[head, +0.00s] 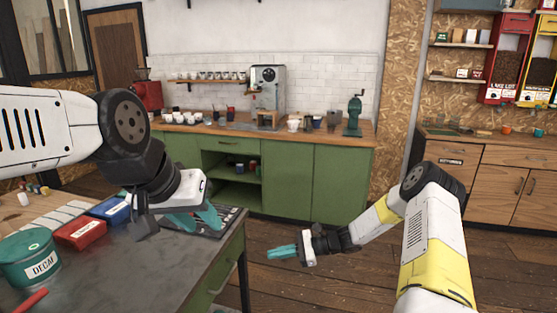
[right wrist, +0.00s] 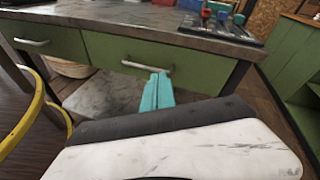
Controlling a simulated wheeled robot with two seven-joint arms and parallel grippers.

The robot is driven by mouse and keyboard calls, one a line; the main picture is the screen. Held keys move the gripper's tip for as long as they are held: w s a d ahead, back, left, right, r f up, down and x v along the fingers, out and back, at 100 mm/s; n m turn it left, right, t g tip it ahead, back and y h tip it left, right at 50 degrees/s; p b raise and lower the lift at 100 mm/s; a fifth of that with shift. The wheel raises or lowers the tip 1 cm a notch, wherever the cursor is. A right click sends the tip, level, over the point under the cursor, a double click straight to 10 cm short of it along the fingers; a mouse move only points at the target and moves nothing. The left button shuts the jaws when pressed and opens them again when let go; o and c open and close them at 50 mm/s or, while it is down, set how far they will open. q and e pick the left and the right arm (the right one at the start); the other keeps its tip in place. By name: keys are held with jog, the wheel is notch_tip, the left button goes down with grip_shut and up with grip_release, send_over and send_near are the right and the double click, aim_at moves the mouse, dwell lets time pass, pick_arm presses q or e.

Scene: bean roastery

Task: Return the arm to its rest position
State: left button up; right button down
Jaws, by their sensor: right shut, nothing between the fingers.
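My right arm comes in from the right in the head view, bent at the elbow. Its gripper (head: 282,252) points left over the wooden floor, past the right end of the dark worktable (head: 190,268). In the right wrist view the teal fingers (right wrist: 157,92) lie together, shut and empty, in front of the table's green drawers (right wrist: 125,58). My left arm reaches in from the left in the head view. Its gripper (head: 197,219) hangs over the worktable with its teal fingers spread apart, with nothing visible between them.
On the worktable are a green DECAF tin (head: 28,258), a red box (head: 80,233), a blue box (head: 109,210) and a dark tray (head: 226,224) by the left gripper. A green counter (head: 285,180) stands behind. A yellow curved bar (right wrist: 30,122) shows in the wrist view. Floor around the right gripper is clear.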

jog(key=s+d+r+n+h, duration=0.35)
jog(key=s+r+n, duration=0.2)
jog(key=r, duration=0.55)
jog(key=s+d+r+n+h, duration=0.3)
jog(key=s+r+n+h, duration=0.3)
jog(key=r, duration=0.5)
jog(key=s+d+r+n+t+h, duration=0.1)
jog(key=s+d+r+n+t, duration=0.1)
jog(key=s, duration=0.6)
jog(key=s+d+r+n+t+h, duration=0.1)
jog(key=s+d+r+t, duration=0.3)
jog(key=s+r, duration=0.5)
jog(key=d+h, duration=0.1)
jog(key=d, duration=0.1)
jog(key=shift+d+r+n, duration=0.15)
jog(key=shift+d+n, duration=0.2)
jog(key=shift+h, duration=0.25)
